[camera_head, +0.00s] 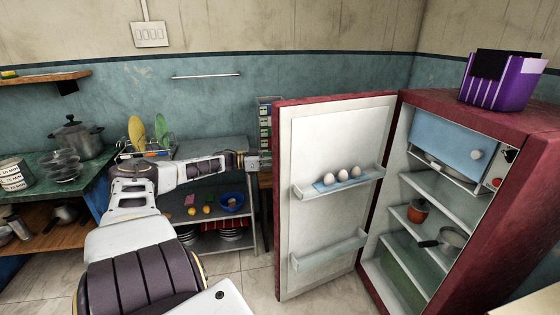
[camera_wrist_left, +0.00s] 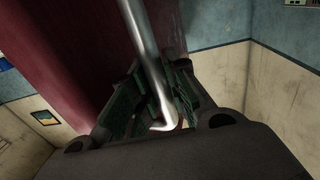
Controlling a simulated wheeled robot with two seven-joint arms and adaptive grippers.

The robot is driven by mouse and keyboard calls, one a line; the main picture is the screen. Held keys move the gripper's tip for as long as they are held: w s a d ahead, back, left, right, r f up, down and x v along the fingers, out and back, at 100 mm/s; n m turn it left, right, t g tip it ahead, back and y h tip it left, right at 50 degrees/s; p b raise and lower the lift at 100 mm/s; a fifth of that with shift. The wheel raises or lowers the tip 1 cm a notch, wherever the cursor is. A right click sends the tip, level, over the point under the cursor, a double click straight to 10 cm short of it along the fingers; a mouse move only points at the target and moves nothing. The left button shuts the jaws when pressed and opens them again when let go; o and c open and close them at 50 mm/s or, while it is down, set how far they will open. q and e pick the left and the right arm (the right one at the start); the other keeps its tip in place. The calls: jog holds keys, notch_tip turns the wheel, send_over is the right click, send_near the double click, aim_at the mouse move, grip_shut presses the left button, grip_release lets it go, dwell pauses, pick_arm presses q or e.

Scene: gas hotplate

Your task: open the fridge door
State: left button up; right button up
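The fridge door (camera_head: 335,200) stands wide open in the head view, its white inner side with egg shelf facing me. The dark red fridge body (camera_head: 510,140) is at the right, its shelves exposed. My left arm reaches to the outer side of the door, which hides my left gripper there. In the left wrist view the gripper (camera_wrist_left: 158,88) has its green-padded fingers close on both sides of the silver door handle (camera_wrist_left: 148,50) and appears shut on it. The red outer door face (camera_wrist_left: 70,60) is behind. My right gripper is in neither view.
A purple basket (camera_head: 500,80) stands on top of the fridge. A metal shelf table (camera_head: 215,150) with a dish rack, bowl and plates is behind my left arm. A green counter (camera_head: 85,180) with pots is at the left. Tiled floor shows below the door.

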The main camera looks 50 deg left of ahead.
pick_arm(q)
jog(key=o, duration=0.3)
jog(key=shift+s+a, duration=0.15)
jog(key=shift+s, duration=0.05)
jog(key=shift+o, duration=0.2)
jog(key=shift+w, duration=0.1)
jog(key=shift+v, duration=2.35)
jog(key=v, duration=0.7)
jog(key=shift+s, duration=0.2)
dwell(0.4)
